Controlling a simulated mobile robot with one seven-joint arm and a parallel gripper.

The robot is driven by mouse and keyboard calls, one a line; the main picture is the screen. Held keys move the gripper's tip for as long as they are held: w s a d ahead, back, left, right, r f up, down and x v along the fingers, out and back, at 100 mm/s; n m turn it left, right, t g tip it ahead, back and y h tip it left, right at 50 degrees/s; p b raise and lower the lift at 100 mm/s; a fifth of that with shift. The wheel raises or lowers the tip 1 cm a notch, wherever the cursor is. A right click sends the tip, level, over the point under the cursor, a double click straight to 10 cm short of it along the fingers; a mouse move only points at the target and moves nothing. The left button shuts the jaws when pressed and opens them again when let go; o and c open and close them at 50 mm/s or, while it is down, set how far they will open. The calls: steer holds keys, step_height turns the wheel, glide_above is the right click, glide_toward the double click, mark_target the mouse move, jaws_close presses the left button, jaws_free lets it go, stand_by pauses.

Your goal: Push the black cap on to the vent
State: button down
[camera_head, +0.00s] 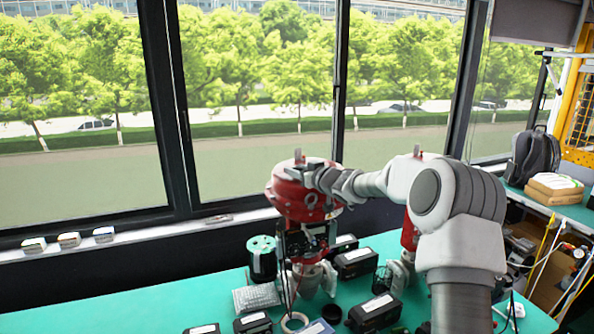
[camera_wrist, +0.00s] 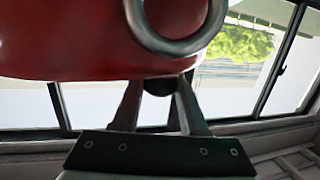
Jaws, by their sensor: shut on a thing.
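My gripper (camera_wrist: 158,90) is shut on a small dark round thing, which looks like the black cap (camera_wrist: 156,87), between its two fingertips in the wrist view. The cap is right by the lower edge of the red housing (camera_wrist: 70,50); I cannot tell whether it touches it. In the head view, my arm reaches left to the red housing (camera_head: 300,203), and my gripper (camera_head: 300,172) is dark and small against its upper part. The cap is not distinct there. I cannot make out the vent; it may be hidden behind the cap or the housing.
A metal lifting ring (camera_wrist: 180,30) hangs on the housing just above my fingers. The housing stands over a green bench (camera_head: 150,305) crowded with black boxes (camera_head: 356,262), a green-topped black canister (camera_head: 262,258) and small parts. The bench's left part is clear. Windows stand behind.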

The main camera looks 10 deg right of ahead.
steer(key=shift+f, duration=0.25)
steer(key=shift+c, duration=1.8)
jaws_free()
steer(key=shift+s, duration=0.1)
